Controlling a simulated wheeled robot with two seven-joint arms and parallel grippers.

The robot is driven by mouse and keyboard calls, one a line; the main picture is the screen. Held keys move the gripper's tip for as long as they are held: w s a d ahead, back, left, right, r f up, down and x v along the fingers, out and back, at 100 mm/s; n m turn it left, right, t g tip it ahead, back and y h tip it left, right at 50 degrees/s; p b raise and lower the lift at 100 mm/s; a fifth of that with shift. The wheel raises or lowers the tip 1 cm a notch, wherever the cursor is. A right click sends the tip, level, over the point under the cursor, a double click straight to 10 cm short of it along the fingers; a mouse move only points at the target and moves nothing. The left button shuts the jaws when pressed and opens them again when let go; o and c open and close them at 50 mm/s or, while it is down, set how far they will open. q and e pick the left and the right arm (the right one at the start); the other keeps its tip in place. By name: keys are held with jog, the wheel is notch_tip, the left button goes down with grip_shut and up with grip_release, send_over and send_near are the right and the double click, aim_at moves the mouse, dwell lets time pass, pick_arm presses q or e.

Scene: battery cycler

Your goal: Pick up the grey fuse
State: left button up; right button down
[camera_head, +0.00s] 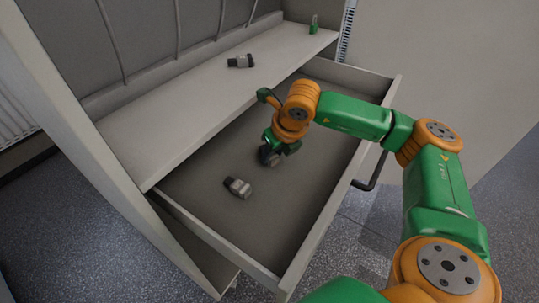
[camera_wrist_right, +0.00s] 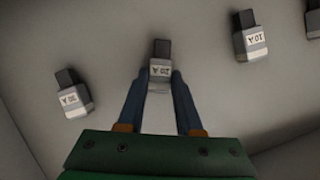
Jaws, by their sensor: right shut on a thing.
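My right gripper (camera_head: 268,156) reaches down into the open drawer. In the right wrist view its two fingers (camera_wrist_right: 160,80) are shut on a grey fuse (camera_wrist_right: 160,66) with a dark top and a printed label. In the head view the gripper mostly hides this fuse, and I cannot tell whether it touches the drawer floor. Another grey fuse (camera_head: 238,187) lies on the drawer floor, nearer and to the left of the gripper. My left gripper is not in view.
The wrist view shows more fuses at left (camera_wrist_right: 74,94), right (camera_wrist_right: 250,42) and the right edge.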

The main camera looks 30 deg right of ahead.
aim_at(276, 157)
jog(key=shift+r, duration=0.35)
jog(key=r, duration=0.3)
jog(key=shift+s+d+r, duration=0.25)
jog(key=s+d+r, duration=0.8)
jog(key=s, duration=0.2)
jog(key=shift+s+r, duration=0.4)
jog(key=shift+a, duration=0.1)
